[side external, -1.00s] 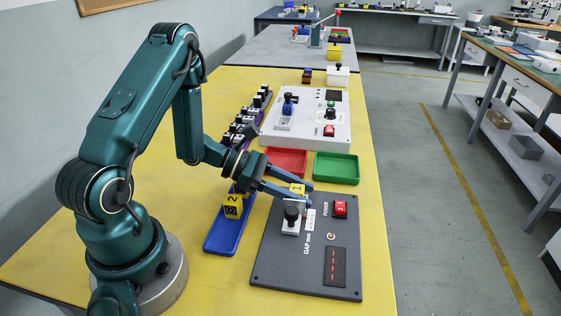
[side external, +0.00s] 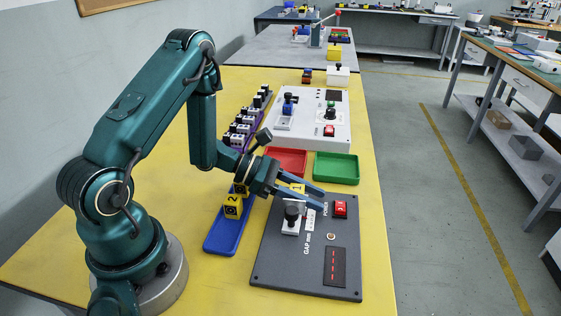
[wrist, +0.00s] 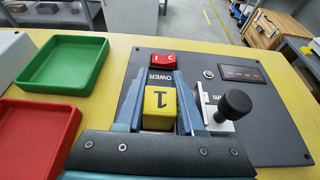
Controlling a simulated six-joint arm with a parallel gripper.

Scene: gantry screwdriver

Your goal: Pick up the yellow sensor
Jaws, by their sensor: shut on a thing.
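The yellow sensor marked 1 (side external: 297,188) sits between the blue fingers of my gripper (side external: 314,198), above the dark grey panel (side external: 278,270). A second yellow sensor marked 2 (side external: 232,206) stands in the blue tray (side external: 222,241), left of the panel. Another yellow block behind it is partly hidden by my wrist.
The panel carries a black-knobbed lever (side external: 292,213), a red power switch (side external: 340,209) and a display (side external: 335,267). Red (side external: 287,160) and green (side external: 336,168) trays lie behind it. A white control box (side external: 310,115) stands farther back.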

